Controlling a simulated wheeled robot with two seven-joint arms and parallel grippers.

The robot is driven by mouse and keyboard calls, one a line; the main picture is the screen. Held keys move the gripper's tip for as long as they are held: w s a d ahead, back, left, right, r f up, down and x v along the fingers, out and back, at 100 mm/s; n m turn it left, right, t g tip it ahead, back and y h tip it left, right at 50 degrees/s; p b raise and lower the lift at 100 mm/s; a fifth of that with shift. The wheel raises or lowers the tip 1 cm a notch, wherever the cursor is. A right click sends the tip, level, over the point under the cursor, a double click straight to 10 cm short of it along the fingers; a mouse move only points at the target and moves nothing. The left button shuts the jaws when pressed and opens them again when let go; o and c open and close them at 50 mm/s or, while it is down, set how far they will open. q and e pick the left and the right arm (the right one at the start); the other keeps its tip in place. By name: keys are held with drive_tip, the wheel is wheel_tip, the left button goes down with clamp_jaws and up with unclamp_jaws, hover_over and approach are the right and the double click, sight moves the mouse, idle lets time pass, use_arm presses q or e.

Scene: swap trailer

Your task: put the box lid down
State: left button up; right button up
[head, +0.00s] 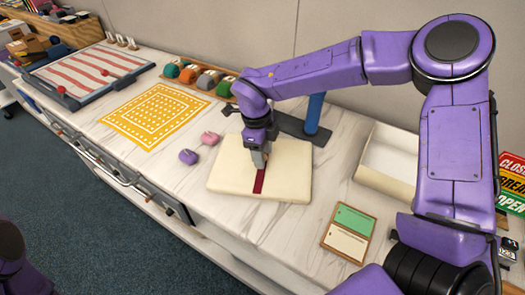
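The box lid (228,181) is a flat cream square with a dark red strap (259,184) on top. It appears to lie level on the marble counter in the middle of the head view. My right gripper (261,163) points down over the lid, with its fingertips at the far end of the strap. The fingers overlap in this view, so I cannot tell whether they are shut on the strap. The open cream box (362,181) stands to the right of the lid, partly behind my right arm. My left gripper is out of view.
A green-and-cream card tray (348,233) lies to the right front. A blue post (314,113) on a dark base stands behind the lid.

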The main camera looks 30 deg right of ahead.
wheel_tip(320, 180, up, 12)
drive_tip(key=w+a, duration=0.1)
drive_tip(key=shift+r, duration=0.15)
idle(0.6)
